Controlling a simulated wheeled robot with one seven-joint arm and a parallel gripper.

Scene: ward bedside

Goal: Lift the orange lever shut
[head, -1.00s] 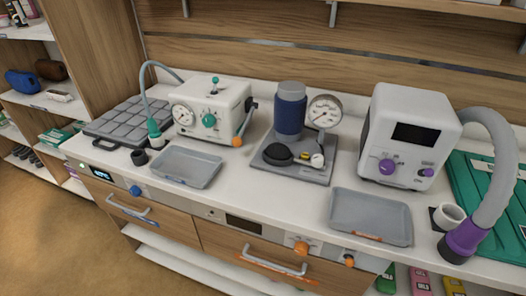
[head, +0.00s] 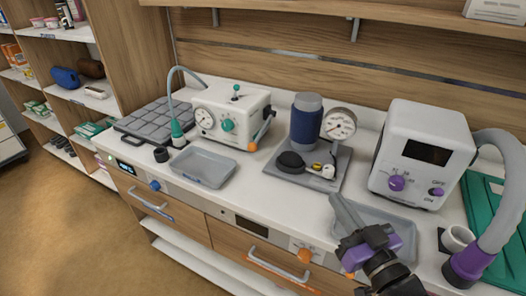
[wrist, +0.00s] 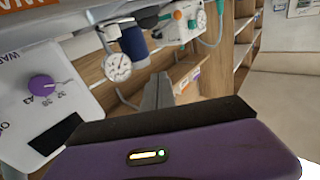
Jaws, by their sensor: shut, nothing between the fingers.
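The orange-tipped lever (head: 253,145) is on the right side of the white box device (head: 233,107) with a gauge and teal knob. Its grey arm slopes down toward the front, with the orange end low near the worktop. In the wrist view the device (wrist: 184,27) appears upside down at the top, and an orange part (wrist: 177,15) shows small. My gripper (head: 336,201) is shut and empty above the right grey tray, well right of the lever and apart from it. Its fingers also show in the wrist view (wrist: 158,92).
A blue cylinder (head: 306,122) and a gauge (head: 339,124) stand on a grey base between my gripper and the lever. A white device with purple knobs (head: 424,150) stands right. An empty grey tray (head: 203,168) lies before the lever's device. A wooden shelf hangs above.

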